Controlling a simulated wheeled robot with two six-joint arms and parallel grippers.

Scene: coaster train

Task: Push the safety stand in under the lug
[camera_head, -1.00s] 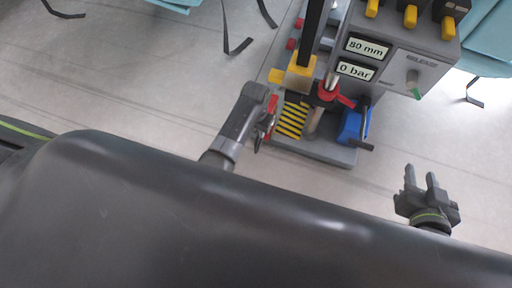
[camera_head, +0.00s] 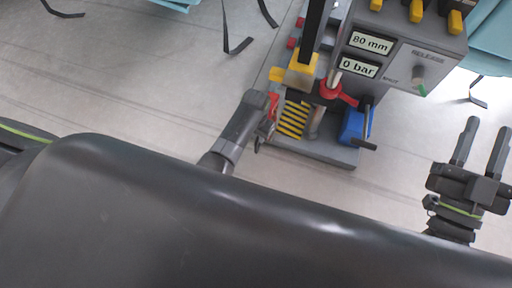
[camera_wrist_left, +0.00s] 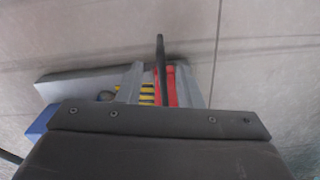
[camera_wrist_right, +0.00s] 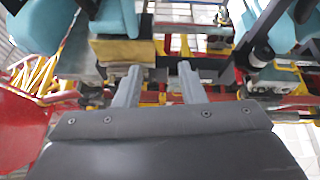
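The red safety stand (camera_head: 272,105) shows as a narrow piece at the left edge of the grey press base (camera_head: 335,152), beside a yellow-black striped area. My left gripper (camera_head: 262,118) is at it; in the left wrist view the stand (camera_wrist_left: 172,88) and a dark upright bar lie between the spread fingers (camera_wrist_left: 163,85), and I cannot tell whether they touch. The yellow block (camera_head: 297,78) on the black column, apparently the lug, is above and behind the striped area. My right gripper (camera_head: 482,145) is open and empty, apart from the press at the right.
A grey panel (camera_head: 405,65) reads 80 mm and 0 bar, with a green-tipped release knob. A red lever (camera_head: 335,92) and blue part (camera_head: 353,125) are at the base's right. Black strips (camera_head: 235,45) lie on the floor. The right wrist view shows coaster structure and teal seats (camera_wrist_right: 115,18).

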